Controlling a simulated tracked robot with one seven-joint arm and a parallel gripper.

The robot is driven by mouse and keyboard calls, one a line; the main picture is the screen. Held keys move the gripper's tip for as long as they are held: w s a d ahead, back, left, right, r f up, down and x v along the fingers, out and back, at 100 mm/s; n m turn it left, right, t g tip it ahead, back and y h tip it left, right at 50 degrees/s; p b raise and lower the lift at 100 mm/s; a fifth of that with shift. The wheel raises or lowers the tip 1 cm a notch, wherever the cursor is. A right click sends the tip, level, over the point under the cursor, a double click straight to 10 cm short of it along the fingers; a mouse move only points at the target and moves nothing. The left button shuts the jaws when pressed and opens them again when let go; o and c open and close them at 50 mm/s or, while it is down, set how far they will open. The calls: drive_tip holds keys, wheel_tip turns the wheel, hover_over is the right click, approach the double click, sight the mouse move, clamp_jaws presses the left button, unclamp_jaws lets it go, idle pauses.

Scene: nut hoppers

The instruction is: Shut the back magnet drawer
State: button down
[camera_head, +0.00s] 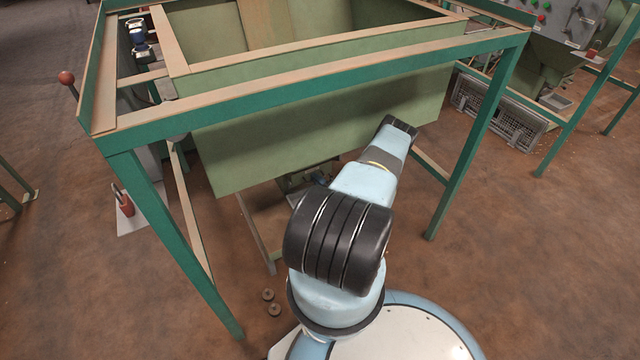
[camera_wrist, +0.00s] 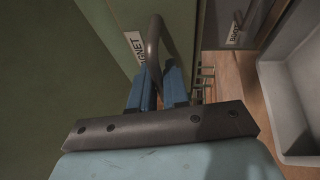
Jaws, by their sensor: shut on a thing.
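In the wrist view my gripper (camera_wrist: 163,84) has its two blue fingers closed around the lower end of a dark curved handle (camera_wrist: 155,38). The handle stands on a green drawer front (camera_wrist: 105,18), beside a white label (camera_wrist: 136,46) that reads as "MAGNET". How far the drawer is out cannot be told from this view. In the head view my arm reaches towards the green hopper (camera_head: 240,160) and hides my gripper and the drawer.
A second labelled part (camera_wrist: 233,32) and a grey tray (camera_wrist: 270,95) lie to the right in the wrist view. Teal frame legs (camera_head: 470,150) stand around the hopper. A wire crate (camera_head: 500,110) lies on the floor at right. Two small round pieces (camera_head: 270,302) lie on the floor.

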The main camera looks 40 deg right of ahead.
drive_tip(key=c, duration=1.5)
unclamp_jaws()
drive_tip(key=shift+w, duration=0.25)
drive_tip(key=v, duration=1.4)
